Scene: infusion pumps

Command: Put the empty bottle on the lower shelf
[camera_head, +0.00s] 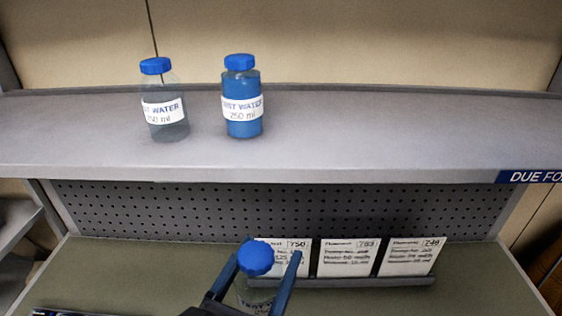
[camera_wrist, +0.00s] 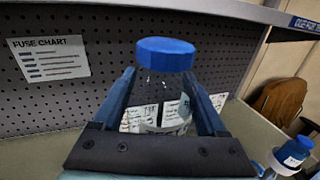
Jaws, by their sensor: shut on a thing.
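My gripper (camera_head: 265,262) is shut on a clear bottle with a blue cap (camera_head: 257,258) and a white label, low in the head view. In the wrist view the bottle (camera_wrist: 164,88) is upright between the two fingers, and its body looks see-through with no coloured liquid visible. The gripper partly hides its lower part, and I cannot tell whether its base touches the green surface (camera_head: 130,275). On the grey upper shelf (camera_head: 370,130) stand a greyish clear bottle (camera_head: 167,130) and a bottle of blue liquid (camera_head: 241,87), both blue-capped and labelled.
A rack of white cards (camera_head: 347,258) stands on the green surface just behind and right of the held bottle. A perforated panel (camera_head: 160,210) rises behind, bearing a fuse chart (camera_wrist: 50,58). Another blue-capped bottle (camera_wrist: 294,150) shows at the wrist view's lower right. The upper shelf overhangs the green surface.

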